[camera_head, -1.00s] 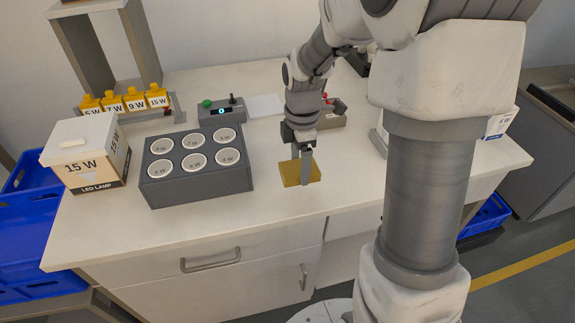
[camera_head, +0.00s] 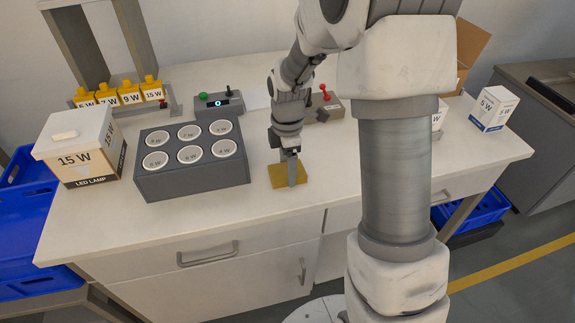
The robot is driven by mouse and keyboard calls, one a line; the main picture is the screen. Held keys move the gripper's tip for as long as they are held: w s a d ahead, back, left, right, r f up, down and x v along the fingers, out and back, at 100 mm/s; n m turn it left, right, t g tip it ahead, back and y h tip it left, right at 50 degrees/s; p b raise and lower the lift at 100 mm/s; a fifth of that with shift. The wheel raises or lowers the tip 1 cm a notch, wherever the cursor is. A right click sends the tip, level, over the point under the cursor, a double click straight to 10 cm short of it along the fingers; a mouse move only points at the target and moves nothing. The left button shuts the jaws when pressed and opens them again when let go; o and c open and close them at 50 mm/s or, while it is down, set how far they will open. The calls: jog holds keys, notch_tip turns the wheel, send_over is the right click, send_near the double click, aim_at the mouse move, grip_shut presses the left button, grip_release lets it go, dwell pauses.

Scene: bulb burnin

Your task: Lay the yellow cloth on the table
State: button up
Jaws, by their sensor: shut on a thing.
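The yellow cloth (camera_head: 301,174) is a small folded mustard-yellow block shape at the front middle of the white table (camera_head: 215,222). My gripper (camera_head: 291,180) points down and is shut on the cloth. The gripper hides part of the cloth's middle. The cloth is at or just above the table top; I cannot tell whether it touches.
A dark block with several numbered round sockets (camera_head: 192,176) stands just left of the cloth. A 15 W lamp box (camera_head: 82,150) is further left. A control box with a green button (camera_head: 219,104) and a box with a red lever (camera_head: 326,108) stand behind. Table right of the cloth is partly hidden by my arm.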

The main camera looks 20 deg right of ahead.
jog(key=o, duration=1)
notch_tip(320, 180, up, 12)
jog(key=p, duration=0.3)
jog(key=s+r+m+t, duration=0.2)
jog(key=s+r+m, duration=0.3)
jog(key=s+m, duration=0.4)
jog(key=s+r+m+t, duration=0.3)
jog(key=s+r+m, duration=0.3)
jog(key=s+m, duration=0.3)
jog(key=shift+s+r+t, duration=0.15)
jog(key=shift+s+t, duration=0.15)
jog(key=shift+s, duration=0.95)
jog(key=shift+a, duration=0.1)
